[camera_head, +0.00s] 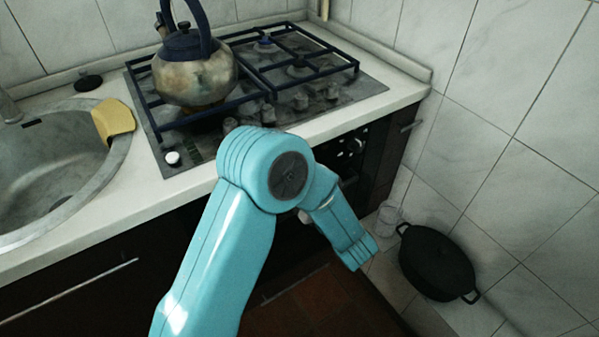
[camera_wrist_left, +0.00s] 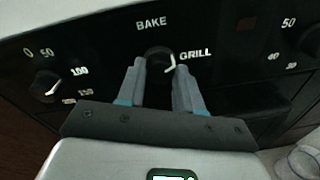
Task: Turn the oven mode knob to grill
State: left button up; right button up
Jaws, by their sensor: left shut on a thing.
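The oven mode knob (camera_wrist_left: 158,58) is dark and sits on the black panel between the printed words BAKE (camera_wrist_left: 151,22) and GRILL (camera_wrist_left: 195,54). Its white mark shows on its right side, close to the GRILL word; its exact angle is hard to tell. My left gripper (camera_wrist_left: 160,72) is shut on the knob, with one grey finger on each side of it. In the head view my teal left arm reaches down in front of the oven front (camera_head: 352,152); the fingers and the mode knob are hidden there. My right gripper is not in view.
Another knob (camera_wrist_left: 44,88) with numbers is left of the mode knob, and one (camera_wrist_left: 312,40) is at the right edge. A kettle (camera_head: 195,78) stands on the hob (camera_head: 375,84). A black pot (camera_head: 437,262) and a glass jar (camera_head: 388,215) are on the floor at right.

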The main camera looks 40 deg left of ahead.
pick_arm(q)
jog(key=m+p, duration=0.3)
jog(key=m, duration=0.1)
jog(key=shift+g+p, duration=0.3)
jog(key=shift+p, duration=0.1)
jog(key=shift+f+m, duration=0.15)
jog(key=shift+m, duration=0.25)
jog(key=o, duration=1)
jog(key=shift+o, duration=0.2)
jog(key=shift+d, duration=0.1)
jog(key=v, duration=1.6)
jog(key=shift+d+p, duration=0.2)
jog(key=shift+p, duration=0.1)
jog(key=shift+w, duration=0.1)
